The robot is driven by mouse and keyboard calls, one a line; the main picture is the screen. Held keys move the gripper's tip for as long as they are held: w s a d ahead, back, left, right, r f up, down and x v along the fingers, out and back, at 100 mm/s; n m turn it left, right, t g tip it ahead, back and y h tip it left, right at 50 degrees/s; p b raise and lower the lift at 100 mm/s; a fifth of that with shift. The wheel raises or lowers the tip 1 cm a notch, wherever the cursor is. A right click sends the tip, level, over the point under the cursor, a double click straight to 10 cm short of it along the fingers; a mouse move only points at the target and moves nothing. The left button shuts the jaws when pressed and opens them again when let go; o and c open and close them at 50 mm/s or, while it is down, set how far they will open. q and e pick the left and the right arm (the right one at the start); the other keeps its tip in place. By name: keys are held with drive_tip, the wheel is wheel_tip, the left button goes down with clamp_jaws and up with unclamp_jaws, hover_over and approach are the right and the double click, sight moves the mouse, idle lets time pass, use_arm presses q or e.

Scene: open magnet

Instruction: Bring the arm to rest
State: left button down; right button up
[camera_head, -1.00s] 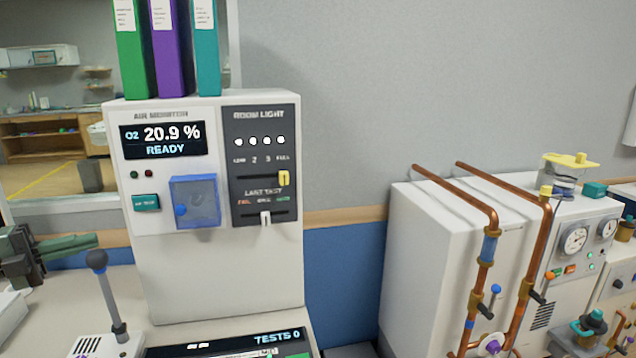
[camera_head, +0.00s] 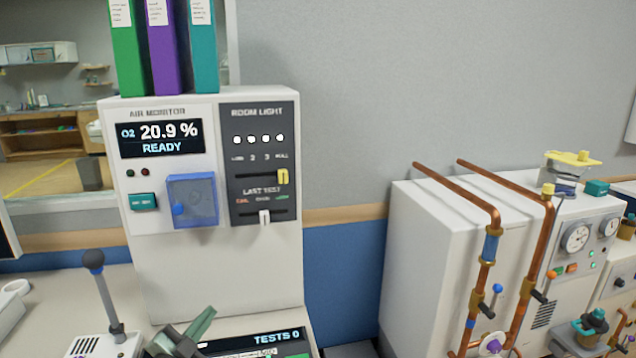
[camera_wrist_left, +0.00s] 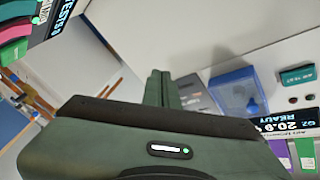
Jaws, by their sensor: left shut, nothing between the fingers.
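My left gripper (camera_head: 203,322) shows at the bottom of the head view, in front of the lower part of the white air monitor cabinet (camera_head: 218,280). Its dark green fingers are together and point up and to the right. Nothing is between them. In the left wrist view the shut fingers (camera_wrist_left: 162,90) stand above the dark green gripper body, with the cabinet front and its blue clear cover (camera_wrist_left: 238,92) beyond. The gripper partly hides the "TESTS 0" display (camera_head: 270,340). My right gripper is in neither view.
A lever with a grey knob (camera_head: 93,261) stands on the bench left of the gripper. Green, purple and teal binders (camera_head: 165,50) stand on the cabinet. At right is a white machine (camera_head: 425,260) with copper pipes (camera_head: 493,250). The wall above it is clear.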

use_arm(q)
drive_tip(key=s+d+f+n+g+y, duration=0.2)
drive_tip(key=s+f+n+g+y, duration=0.4)
drive_tip(key=s+f, duration=0.9)
drive_tip(key=s+d+f+n+g+h, duration=0.15)
drive_tip(key=s+n+g, duration=0.45)
drive_tip(key=s, duration=1.8)
wheel_tip(320, 180, down, 24)
drive_tip(key=m+g, duration=0.2)
drive_tip(key=g, duration=0.1)
drive_tip(key=s+a+f+g, duration=0.1)
drive_tip(key=s+a+f, duration=0.1)
drive_tip(key=s+f, duration=1.6)
drive_tip(key=shift+s+g, duration=0.2)
drive_tip(key=shift+g, duration=0.1)
drive_tip(key=shift+a, duration=0.1)
